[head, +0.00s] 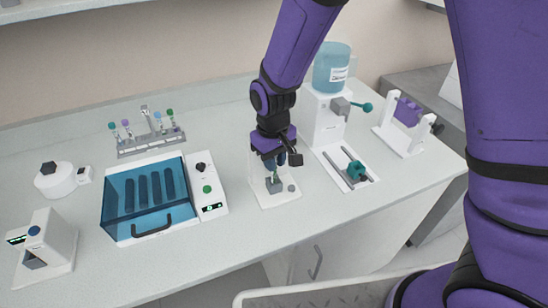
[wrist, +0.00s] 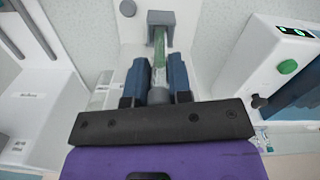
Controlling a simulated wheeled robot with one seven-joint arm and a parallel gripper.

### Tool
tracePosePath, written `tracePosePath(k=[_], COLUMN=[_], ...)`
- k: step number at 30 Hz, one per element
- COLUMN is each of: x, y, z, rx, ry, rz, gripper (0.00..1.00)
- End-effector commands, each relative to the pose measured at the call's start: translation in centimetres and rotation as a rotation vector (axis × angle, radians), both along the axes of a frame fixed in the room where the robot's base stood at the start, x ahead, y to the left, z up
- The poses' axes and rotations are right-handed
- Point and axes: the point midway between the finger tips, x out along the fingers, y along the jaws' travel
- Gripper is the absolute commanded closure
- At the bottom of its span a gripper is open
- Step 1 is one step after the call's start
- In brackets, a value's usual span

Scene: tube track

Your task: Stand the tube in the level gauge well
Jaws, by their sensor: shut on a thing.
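My gripper (head: 275,162) is shut on the tube, above a white stand on the bench. In the wrist view the two blue fingers (wrist: 158,78) close on the clear tube (wrist: 159,48), which holds greenish liquid. The tube's far end overlaps a grey block (wrist: 174,17) on the white stand, the likely level gauge well. In the head view the same grey block (head: 274,185) sits just under the gripper, with a bit of green tube above it. I cannot tell whether the tube's end is inside the block or just over it. The fingers partly hide the tube.
Left of the stand is a blue-lidded box (head: 145,198) with a control panel (head: 207,185). A rack of tubes (head: 150,138) stands behind it. A dispenser with a teal bottle (head: 332,68) stands right, close to the arm. The bench front (head: 235,235) is clear.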

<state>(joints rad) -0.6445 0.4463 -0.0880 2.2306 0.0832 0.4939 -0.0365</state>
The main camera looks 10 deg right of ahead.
Motion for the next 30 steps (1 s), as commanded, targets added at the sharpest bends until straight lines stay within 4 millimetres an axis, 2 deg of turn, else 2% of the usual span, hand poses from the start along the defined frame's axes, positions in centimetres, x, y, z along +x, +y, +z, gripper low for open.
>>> tracePosePath(k=[17, 30], x=[0.0, 0.0], y=[0.0, 0.0], z=[-0.3, 1.2], rx=[0.000, 0.001], ry=[0.000, -0.001], rz=[0.000, 0.000], gripper=[0.96, 0.96])
